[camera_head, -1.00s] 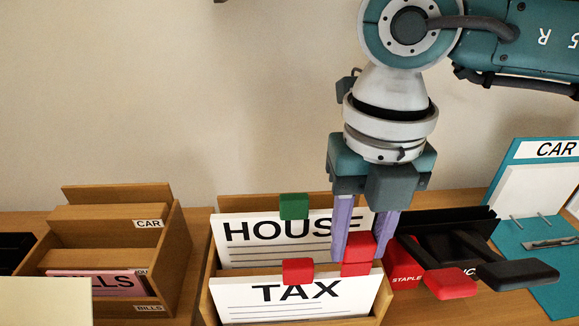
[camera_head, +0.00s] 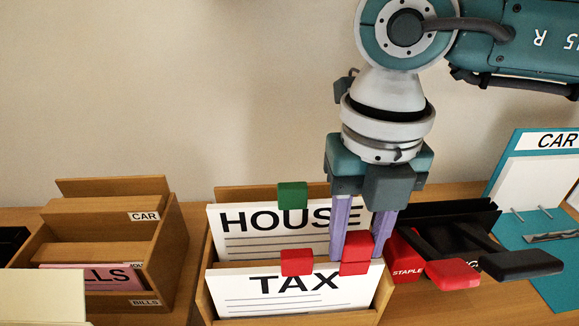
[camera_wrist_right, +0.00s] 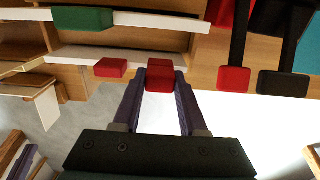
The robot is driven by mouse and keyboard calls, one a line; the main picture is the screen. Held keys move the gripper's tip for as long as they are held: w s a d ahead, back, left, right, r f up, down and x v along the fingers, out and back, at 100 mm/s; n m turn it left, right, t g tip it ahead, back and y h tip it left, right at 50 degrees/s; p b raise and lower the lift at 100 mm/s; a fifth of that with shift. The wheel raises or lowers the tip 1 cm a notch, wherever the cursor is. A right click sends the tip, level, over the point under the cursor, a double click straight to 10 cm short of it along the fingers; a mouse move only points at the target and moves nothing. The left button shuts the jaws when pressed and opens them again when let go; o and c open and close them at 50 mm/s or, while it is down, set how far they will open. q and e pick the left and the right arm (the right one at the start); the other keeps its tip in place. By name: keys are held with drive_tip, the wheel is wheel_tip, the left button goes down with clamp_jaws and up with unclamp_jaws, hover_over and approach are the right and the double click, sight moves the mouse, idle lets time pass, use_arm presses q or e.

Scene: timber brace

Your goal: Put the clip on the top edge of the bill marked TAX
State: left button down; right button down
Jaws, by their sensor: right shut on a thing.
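The bill marked TAX (camera_head: 255,285) stands upright in the front of the middle wooden box. My right gripper (camera_head: 359,250) points down and is shut on another red clip (camera_head: 355,252), right of the first. The held clip overlaps the bill's top edge in the head view; in the wrist view the held clip (camera_wrist_right: 160,75) is between the fingertips (camera_wrist_right: 160,82) at the white sheet's edge. I cannot tell whether it grips the paper.
The HOUSE bill (camera_head: 235,245) stands behind, with a green clip (camera_head: 292,195) on its top edge. Another wooden box (camera_head: 165,262) stands left.

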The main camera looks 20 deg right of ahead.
drive_tip(key=shift+f+b, duration=0.7)
drive_tip(key=shift+f, duration=0.2)
unclamp_jaws()
idle(0.5)
drive_tip(key=shift+r, duration=0.1)
wheel_tip(320, 180, up, 3)
drive_tip(key=shift+f+p, duration=0.2)
drive_tip(key=shift+p, duration=1)
wheel_tip(320, 180, up, 6)
drive_tip(key=p, duration=0.4)
drive_tip(key=shift+f+p, duration=0.25)
drive_tip(key=shift+p, duration=0.05)
drive_tip(key=shift+f, duration=0.1)
